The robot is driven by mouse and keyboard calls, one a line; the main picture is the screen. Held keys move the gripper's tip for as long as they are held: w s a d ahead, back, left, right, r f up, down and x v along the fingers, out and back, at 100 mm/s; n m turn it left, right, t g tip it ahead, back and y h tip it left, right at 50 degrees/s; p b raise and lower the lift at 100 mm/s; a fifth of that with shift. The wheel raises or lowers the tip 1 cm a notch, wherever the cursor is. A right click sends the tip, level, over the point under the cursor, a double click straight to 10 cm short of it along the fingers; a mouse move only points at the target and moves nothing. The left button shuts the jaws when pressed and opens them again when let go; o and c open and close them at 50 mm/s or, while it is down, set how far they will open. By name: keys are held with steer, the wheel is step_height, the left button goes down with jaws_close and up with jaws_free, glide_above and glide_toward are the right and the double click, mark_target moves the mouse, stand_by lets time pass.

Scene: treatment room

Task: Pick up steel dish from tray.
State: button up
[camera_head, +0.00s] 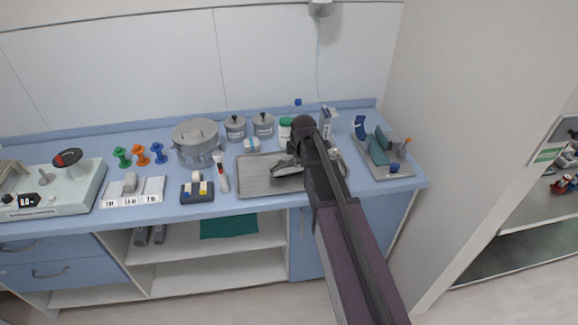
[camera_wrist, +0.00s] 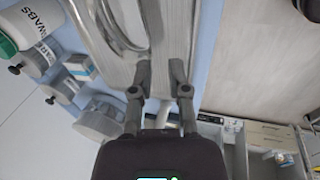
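The steel tray (camera_head: 255,178) lies on the blue counter, right of its middle. My gripper (camera_wrist: 160,69) is over the tray, and its two fingers stand apart in the wrist view with nothing visibly held between them. The curved rim of a shiny steel dish (camera_wrist: 122,42) shows at the top of the wrist view, beside the left fingertip, on the tray (camera_wrist: 168,25). I cannot tell whether the finger touches the rim. In the head view my arm hides much of the tray's right part, and the dish is not clearly told from the gripper there.
A steel pot (camera_head: 196,142) and two lidded canisters (camera_head: 235,128) stand behind the tray. A rack with teal pieces (camera_head: 381,150) is on the right, near the wall.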

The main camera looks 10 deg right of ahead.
steer(key=shift+w+r+n, duration=0.3)
steer(key=shift+w+n, duration=0.2)
steer(key=shift+w, duration=0.1)
steer(key=shift+w+r+n, duration=0.25)
steer(key=shift+w+n, duration=0.25)
steer(key=shift+w, duration=0.05)
steer(key=shift+f, duration=0.15)
steer(key=b, duration=0.8)
glide_above(292, 174)
steer(key=s, duration=0.1)
step_height(292, 174, down, 8)
steer(key=shift+s+d+r, duration=0.1)
steer(key=shift+f, duration=0.2)
steer(key=b+x, duration=0.4)
steer(key=x, duration=0.1)
steer(key=shift+b, duration=0.4)
jaws_close()
